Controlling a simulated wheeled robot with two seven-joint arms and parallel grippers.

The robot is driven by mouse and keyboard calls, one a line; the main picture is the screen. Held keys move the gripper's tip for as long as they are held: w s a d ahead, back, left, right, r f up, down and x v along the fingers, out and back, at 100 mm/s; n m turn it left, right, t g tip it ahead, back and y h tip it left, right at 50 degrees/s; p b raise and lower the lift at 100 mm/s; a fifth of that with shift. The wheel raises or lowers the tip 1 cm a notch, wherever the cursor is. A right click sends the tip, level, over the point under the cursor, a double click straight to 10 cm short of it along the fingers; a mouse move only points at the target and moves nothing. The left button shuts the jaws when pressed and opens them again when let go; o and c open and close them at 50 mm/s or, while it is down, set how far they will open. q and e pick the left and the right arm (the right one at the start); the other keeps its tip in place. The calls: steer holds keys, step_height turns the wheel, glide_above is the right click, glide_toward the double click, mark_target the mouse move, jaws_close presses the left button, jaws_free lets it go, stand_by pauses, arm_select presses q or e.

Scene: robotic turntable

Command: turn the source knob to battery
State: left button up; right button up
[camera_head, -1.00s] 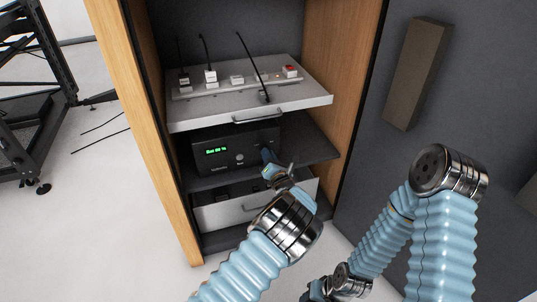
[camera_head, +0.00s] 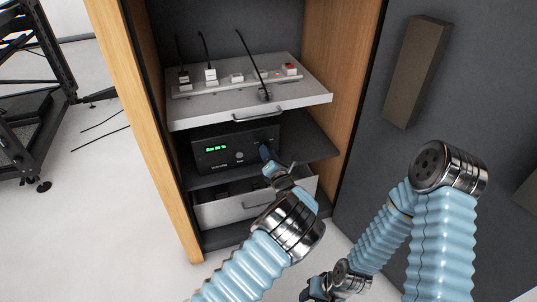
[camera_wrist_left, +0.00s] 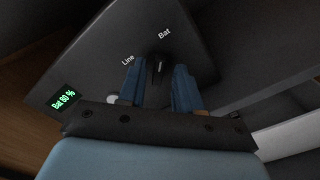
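The black source unit (camera_head: 222,160) sits on a cabinet shelf, with a green display that reads like "Bat 60 %" in the left wrist view (camera_wrist_left: 64,98). Its dark source knob (camera_wrist_left: 158,68) stands between the labels "Line" and "Bat", with its upper end toward "Bat". My left gripper (camera_wrist_left: 158,82) is open, with one blue finger on each side of the knob. I cannot tell whether the fingers touch it. In the head view my left gripper (camera_head: 266,155) hides the knob. My right gripper (camera_head: 316,291) is partly visible low in the head view; its fingers are unclear.
Wooden cabinet sides (camera_head: 168,150) border the space. A dark wall with a long block (camera_head: 415,75) is at right.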

arm_select(q)
steer(key=shift+r, duration=0.1)
steer(key=v, duration=1.3)
steer(key=shift+s+d+p, duration=0.15)
steer(key=shift+s+p, duration=0.2)
steer(key=shift+p, duration=0.05)
steer(key=s+a+f+n+g+y+p, duration=0.1)
steer(key=s+a+f+n+g, duration=0.55)
steer(key=a+f, duration=0.2)
steer(key=s+a+f+n+g+y, duration=0.1)
steer(key=s+a+f+n+g, duration=0.55)
steer(key=a, duration=0.35)
steer(key=s+f+n+g+h+p, duration=0.1)
steer(key=s+f+n+g+h, duration=0.15)
steer(key=s+n, duration=0.3)
steer(key=s+f+n+g+h+p, duration=0.1)
steer(key=s+f+n+g+h, duration=0.15)
steer(key=s+n+g, duration=0.35)
steer(key=s+r+n+t+h, duration=0.1)
steer(key=n+h, duration=0.1)
steer(key=n, duration=0.4)
steer(key=s+d+r+n+t+h, duration=0.1)
steer(key=r+n+t+h, duration=0.1)
steer(key=n, duration=0.4)
steer(key=s+d+r+n+t+h+p, duration=0.1)
steer(key=r+n+t+h, duration=0.1)
steer(key=n, duration=0.5)
steer(key=shift+h, duration=0.4)
